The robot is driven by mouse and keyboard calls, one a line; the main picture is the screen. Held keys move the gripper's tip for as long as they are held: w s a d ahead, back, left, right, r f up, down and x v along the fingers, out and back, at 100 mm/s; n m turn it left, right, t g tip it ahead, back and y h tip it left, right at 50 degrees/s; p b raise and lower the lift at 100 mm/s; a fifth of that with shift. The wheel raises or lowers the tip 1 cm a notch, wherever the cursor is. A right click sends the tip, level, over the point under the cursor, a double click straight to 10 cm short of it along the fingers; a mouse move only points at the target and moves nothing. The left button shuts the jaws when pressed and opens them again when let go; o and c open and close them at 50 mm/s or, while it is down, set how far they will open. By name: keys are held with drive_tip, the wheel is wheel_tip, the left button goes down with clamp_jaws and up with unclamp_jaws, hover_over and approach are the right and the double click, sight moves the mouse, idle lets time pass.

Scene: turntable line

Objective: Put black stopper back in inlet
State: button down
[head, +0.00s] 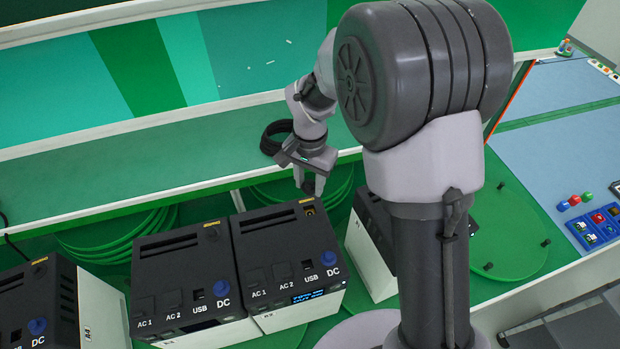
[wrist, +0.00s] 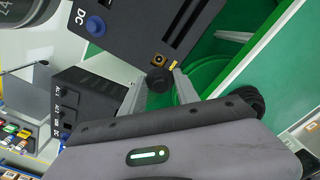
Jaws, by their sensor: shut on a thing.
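My gripper (head: 311,185) is shut on the black stopper (wrist: 158,80), which shows as a dark round piece between the two fingers in the wrist view. In the head view the stopper is too dark and small to tell from the fingers. The inlet (head: 310,211) is a small orange-gold socket at the back right corner of the black-topped power unit (head: 270,228) with a lit display. The inlet (wrist: 159,61) also shows in the wrist view, uncovered, close beyond the stopper. The stopper looks apart from it, above the unit's corner.
A similar unit (head: 180,255) stands close on the left, and another (head: 368,222) on the right, partly hidden by my arm. A black cable coil (head: 272,138) lies on the green shelf behind my gripper. A blue tray (head: 598,229) with small parts is at the far right.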

drive_tip(key=shift+s+f, duration=0.25)
drive_tip(key=shift+f, duration=0.2)
drive_tip(key=f+b, duration=0.2)
drive_tip(key=f, duration=0.1)
drive_tip(key=f+b, duration=0.3)
drive_tip(key=shift+w+f, duration=0.2)
drive_tip(key=shift+f, duration=0.1)
drive_tip(key=shift+f+b, duration=0.95)
drive_tip(key=shift+b, duration=0.1)
drive_tip(key=c, duration=0.8)
unclamp_jaws()
drive_tip(key=shift+c, duration=0.2)
drive_tip(key=shift+r, duration=0.15)
